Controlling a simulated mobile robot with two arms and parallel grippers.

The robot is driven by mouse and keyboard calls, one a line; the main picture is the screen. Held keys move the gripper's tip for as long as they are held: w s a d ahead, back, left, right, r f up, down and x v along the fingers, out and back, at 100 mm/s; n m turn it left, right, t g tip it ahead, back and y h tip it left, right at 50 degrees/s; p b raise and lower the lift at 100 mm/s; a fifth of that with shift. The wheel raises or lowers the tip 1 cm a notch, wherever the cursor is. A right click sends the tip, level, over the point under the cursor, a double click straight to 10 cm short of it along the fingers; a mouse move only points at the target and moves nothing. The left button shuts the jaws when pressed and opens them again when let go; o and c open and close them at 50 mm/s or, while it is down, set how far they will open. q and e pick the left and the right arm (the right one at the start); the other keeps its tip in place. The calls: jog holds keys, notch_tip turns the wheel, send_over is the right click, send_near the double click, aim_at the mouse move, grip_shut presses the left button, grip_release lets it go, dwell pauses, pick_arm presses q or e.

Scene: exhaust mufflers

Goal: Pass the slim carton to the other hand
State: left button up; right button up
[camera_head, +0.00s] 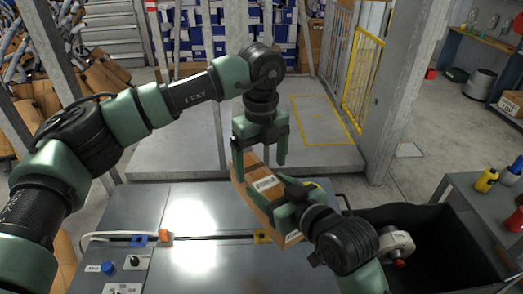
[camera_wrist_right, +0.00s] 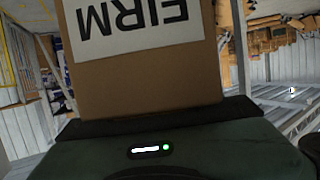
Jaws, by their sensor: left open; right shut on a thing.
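The slim carton (camera_head: 264,187) is a long brown box with a white label, held tilted above the grey metal table. My right gripper (camera_head: 283,203) is shut on its near part. In the right wrist view the carton (camera_wrist_right: 150,85) fills the middle, its label upside down. My left gripper (camera_head: 260,158) is open and points down at the carton's far end. One finger is on each side of that end in the picture; I cannot tell whether they touch it. Part of the carton is hidden behind my right gripper.
The grey metal table (camera_head: 190,255) lies below, with an orange block (camera_head: 165,236), a blue block (camera_head: 138,240) and a control panel (camera_head: 125,265) on its left. A black bin (camera_head: 430,235) stands at the right. A side table with a yellow bottle (camera_head: 486,180) is beyond it.

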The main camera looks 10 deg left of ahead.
pick_arm(q)
notch_tip(320, 180, down, 8)
jog(key=shift+r, duration=0.2)
pick_arm(e)
jog(key=shift+r, duration=0.1)
pick_arm(q)
jog(key=c, duration=1.5)
jog(key=shift+r, duration=0.1)
jog(key=c, duration=0.3)
pick_arm(e)
jog(key=o, duration=1.8)
jog(key=shift+s+a, duration=0.1)
